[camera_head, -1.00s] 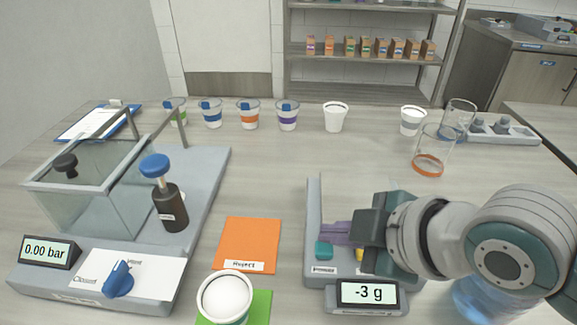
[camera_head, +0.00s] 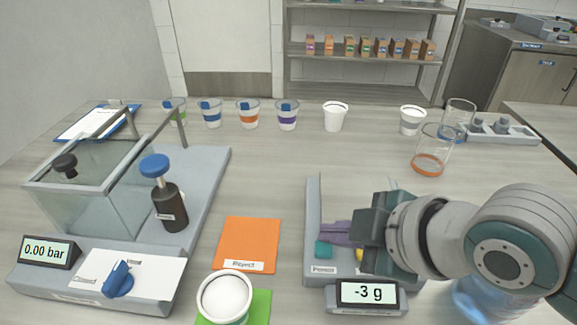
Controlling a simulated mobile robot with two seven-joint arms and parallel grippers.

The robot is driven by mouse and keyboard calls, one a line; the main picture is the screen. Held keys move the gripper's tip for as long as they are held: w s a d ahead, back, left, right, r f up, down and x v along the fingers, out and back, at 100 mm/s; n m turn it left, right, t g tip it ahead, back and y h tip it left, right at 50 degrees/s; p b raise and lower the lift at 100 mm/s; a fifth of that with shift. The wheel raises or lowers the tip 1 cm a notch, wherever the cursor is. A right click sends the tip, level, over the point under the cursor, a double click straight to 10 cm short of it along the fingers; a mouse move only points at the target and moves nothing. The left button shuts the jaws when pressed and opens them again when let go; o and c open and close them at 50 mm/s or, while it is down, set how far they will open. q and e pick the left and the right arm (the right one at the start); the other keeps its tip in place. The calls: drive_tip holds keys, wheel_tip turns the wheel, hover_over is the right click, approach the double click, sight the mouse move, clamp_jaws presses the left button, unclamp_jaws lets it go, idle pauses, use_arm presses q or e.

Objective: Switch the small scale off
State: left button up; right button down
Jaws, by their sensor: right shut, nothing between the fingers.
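The small scale (camera_head: 313,215) stands at the front right of the table. Its display (camera_head: 368,293) is lit and reads -3 g. A teal button (camera_head: 323,250) shows on the scale's left side, just in front of the fingertips. A yellow button (camera_head: 360,254) shows partly under the gripper. My right gripper (camera_head: 328,234) is shut and empty, low over the scale, with its purple fingers pointing left near the teal button. I cannot tell whether the fingertips touch it. The gripper and wrist hide much of the scale's right side. My left gripper is not in view.
An orange mat (camera_head: 250,245) lies left of the scale. A white-filled cup (camera_head: 225,298) stands on a green mat in front. A glass chamber (camera_head: 95,185) with a 0.00 bar display is at left. Several cups line the back. A blue-tinted container (camera_head: 487,300) is under my right arm.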

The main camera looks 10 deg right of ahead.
idle(0.5)
drive_tip(key=shift+f, duration=0.15)
drive_tip(key=shift+f, duration=0.35)
drive_tip(key=shift+f+b, duration=0.2)
drive_tip(key=shift+b, duration=0.1)
drive_tip(key=shift+r, duration=0.1)
drive_tip(key=shift+r+p, duration=0.6)
drive_tip(key=shift+p, duration=0.2)
